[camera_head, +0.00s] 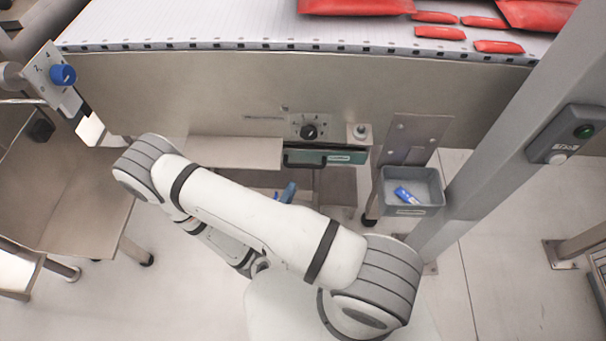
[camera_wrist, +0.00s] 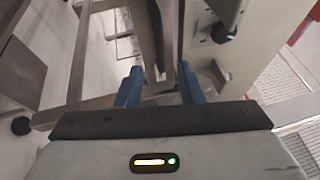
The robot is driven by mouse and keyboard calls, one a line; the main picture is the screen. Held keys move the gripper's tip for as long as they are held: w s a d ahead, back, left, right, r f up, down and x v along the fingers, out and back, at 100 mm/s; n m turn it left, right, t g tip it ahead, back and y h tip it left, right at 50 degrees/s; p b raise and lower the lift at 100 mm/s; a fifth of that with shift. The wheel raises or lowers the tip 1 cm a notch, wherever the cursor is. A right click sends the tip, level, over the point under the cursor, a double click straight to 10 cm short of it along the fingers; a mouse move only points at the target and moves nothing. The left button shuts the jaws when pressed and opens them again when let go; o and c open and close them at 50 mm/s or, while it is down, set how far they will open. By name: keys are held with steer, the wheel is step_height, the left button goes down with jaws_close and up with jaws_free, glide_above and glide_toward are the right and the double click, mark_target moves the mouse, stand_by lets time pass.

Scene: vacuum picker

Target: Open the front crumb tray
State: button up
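The crumb tray seems to be the teal-fronted drawer (camera_head: 345,156) under the conveyor's metal side panel in the head view. A black bar handle (camera_head: 305,162) is on its front. The drawer looks pushed in. My gripper shows in the head view only as blue fingertips (camera_head: 287,192), below and slightly left of the handle and apart from it. The rest is hidden behind my arm. In the wrist view the two blue fingers of my gripper (camera_wrist: 160,84) stand apart with nothing clearly held between them. I cannot pick out the drawer in the wrist view.
A black dial (camera_head: 309,132) sits above the drawer. A metal shelf (camera_head: 235,152) projects left of it. A grey bin (camera_head: 411,190) with a blue item hangs to the right, by a slanted post (camera_head: 500,130). Red packs (camera_head: 355,6) lie on the belt (camera_head: 200,22).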

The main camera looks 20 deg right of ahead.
steer(key=x, duration=0.7)
steer(key=shift+w+d+b, duration=0.2)
steer(key=shift+w+b, duration=0.05)
steer(key=shift+b, duration=0.05)
jaws_close()
stand_by(0.4)
